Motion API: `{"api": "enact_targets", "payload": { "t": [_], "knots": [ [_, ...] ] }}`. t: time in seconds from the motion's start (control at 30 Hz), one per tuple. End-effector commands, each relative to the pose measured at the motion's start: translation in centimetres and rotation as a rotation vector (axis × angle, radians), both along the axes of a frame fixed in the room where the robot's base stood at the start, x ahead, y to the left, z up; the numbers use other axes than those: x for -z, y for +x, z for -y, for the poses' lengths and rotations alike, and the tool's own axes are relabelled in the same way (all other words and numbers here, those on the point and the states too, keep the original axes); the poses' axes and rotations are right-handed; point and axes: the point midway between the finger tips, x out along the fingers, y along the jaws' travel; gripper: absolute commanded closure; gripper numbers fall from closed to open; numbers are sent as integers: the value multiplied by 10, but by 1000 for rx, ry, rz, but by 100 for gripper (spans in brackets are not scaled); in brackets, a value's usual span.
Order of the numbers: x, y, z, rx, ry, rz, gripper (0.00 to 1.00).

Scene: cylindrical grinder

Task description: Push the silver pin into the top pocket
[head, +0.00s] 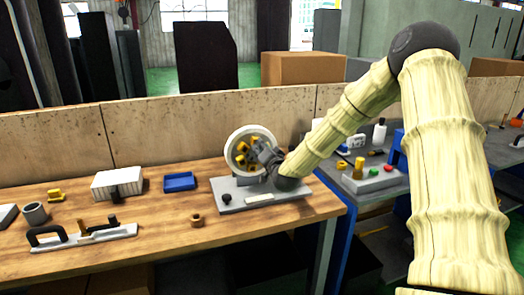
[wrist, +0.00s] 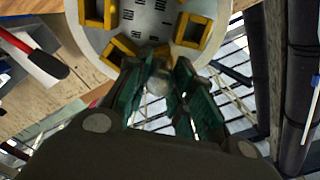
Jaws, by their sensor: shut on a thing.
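The round pale disc (head: 231,143) stands upright on a grey base, with yellow square pockets (head: 242,147) on its face. In the wrist view the disc (wrist: 150,15) fills the top, and yellow pockets show at its left (wrist: 119,50) and right (wrist: 194,31). My gripper (wrist: 168,75) is in front of the disc, its dark green fingers closed around the silver pin (wrist: 156,84), whose rounded grey end shows between them. In the head view my gripper (head: 266,155) covers part of the disc. I cannot tell which pocket is the top one or whether the pin touches it.
The grey base plate (head: 235,199) carries the disc on the wooden bench (head: 160,225). A blue tray (head: 180,182), a white ribbed block (head: 117,183) and a small brown ring (head: 197,220) lie to the left. A control box (head: 372,178) with coloured buttons is to the right.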

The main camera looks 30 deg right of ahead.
Motion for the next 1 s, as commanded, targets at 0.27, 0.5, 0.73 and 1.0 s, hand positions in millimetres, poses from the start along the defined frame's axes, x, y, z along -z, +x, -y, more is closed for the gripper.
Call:
{"api": "enact_targets", "payload": {
  "t": [0.27,0.5,0.73,1.0],
  "knots": [
    [0,4,1,0,0,0,100],
    [0,8,2,0,0,0,100],
    [-1,10,2,0,0,1,100],
    [-1,9,2,0,0,1,51]
  ]
}}
